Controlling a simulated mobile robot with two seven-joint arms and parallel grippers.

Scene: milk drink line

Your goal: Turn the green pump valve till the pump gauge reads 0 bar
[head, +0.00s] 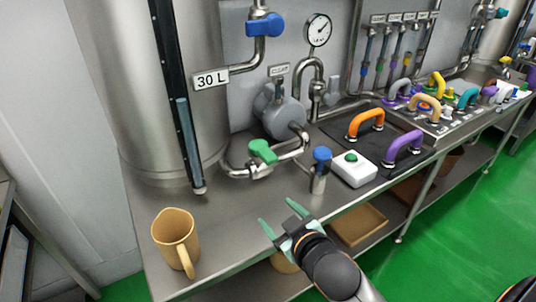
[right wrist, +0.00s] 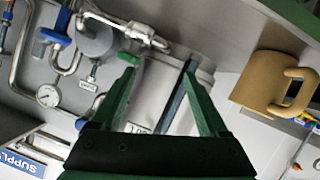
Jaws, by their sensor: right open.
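The green pump valve (head: 263,151) is a green handle on the steel pipe between the tank and the grey pump (head: 280,112). The round white pump gauge (head: 319,29) is above and right of the pump; its needle points to the upper right, its numbers too small to read. My right gripper (head: 277,215) is open and empty above the bench's front, nearer to me than the valve and apart from it. In the right wrist view, tilted, a green handle (right wrist: 129,58) shows beside one finger, and the gauge (right wrist: 48,96) shows at left. My left gripper is not in view.
A tan mug (head: 175,238) stands on the bench at left. A blue-topped tap (head: 321,160) and a white box with a green button (head: 354,168) stand right of the valve. The big tank (head: 150,90) rises behind. Orange (head: 366,121) and purple (head: 403,147) handles lie farther right.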

